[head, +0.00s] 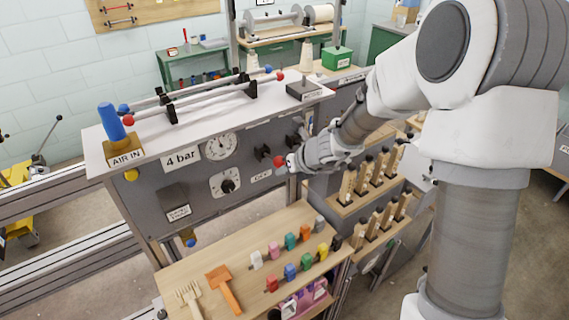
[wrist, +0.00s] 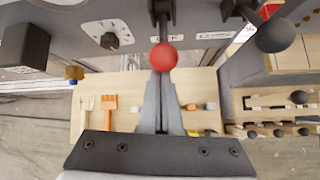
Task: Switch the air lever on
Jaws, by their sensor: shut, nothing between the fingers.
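A lever with a red ball knob (wrist: 165,58) sticks out from the grey panel; I take it as the air lever. The knob also shows in the head view (head: 280,162), at the panel's lower right, beside a small white label. My gripper (wrist: 162,80) is shut and empty, its fingertips right at the knob in the wrist view. I cannot tell whether they touch it. In the head view my gripper (head: 291,161) is just right of the knob and hides part of the panel.
The grey panel (head: 200,195) carries a gauge (head: 221,146), a dial (head: 225,183) and black knobs (head: 263,153). A blue handle (head: 111,122) stands by the AIR IN sign. Below, a wooden shelf (head: 225,255) holds coloured pegs and tools. Racks of wooden-handled items (head: 370,185) stand at right.

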